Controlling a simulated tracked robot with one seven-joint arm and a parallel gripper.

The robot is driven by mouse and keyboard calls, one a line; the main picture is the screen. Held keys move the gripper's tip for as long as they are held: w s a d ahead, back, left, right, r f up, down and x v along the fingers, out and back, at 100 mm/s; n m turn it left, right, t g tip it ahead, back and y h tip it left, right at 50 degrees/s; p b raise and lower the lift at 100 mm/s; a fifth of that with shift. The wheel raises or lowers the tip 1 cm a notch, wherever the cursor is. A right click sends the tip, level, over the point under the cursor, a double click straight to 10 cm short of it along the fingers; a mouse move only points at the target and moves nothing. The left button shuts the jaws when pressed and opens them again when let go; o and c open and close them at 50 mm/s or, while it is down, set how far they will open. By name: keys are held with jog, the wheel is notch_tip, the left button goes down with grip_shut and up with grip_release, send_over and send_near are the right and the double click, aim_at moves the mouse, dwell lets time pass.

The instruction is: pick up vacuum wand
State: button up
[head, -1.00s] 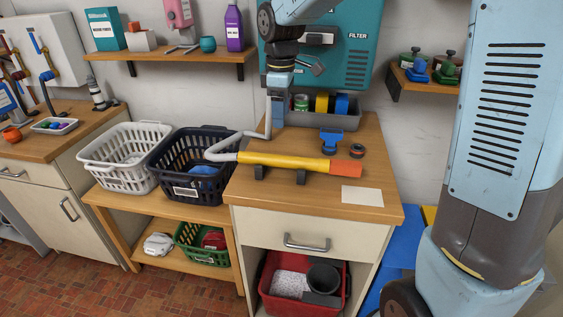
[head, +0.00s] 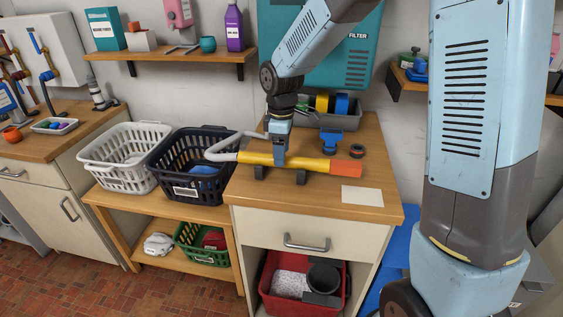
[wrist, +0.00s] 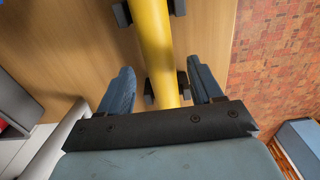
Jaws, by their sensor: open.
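The vacuum wand (head: 315,164) is a yellow tube with an orange right end and a grey hose bending off its left end. It rests on two dark supports on the wooden cabinet top. My gripper (head: 279,161) points down over the left half of the yellow tube. In the wrist view, the yellow tube (wrist: 153,40) runs between the two fingers of my gripper (wrist: 163,88). The fingers are apart, with a gap on either side of the tube. The lower part of the tube there is hidden behind the gripper's dark bar.
A white card (head: 362,196) lies at the front right of the top. A blue fitting (head: 331,138) and a dark ring (head: 358,151) sit behind the wand. A grey bin (head: 350,116) stands at the back. A dark basket (head: 165,165) is at the left.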

jog(key=shift+f, duration=1.05)
jog(key=shift+c, duration=0.5)
jog(key=c, duration=1)
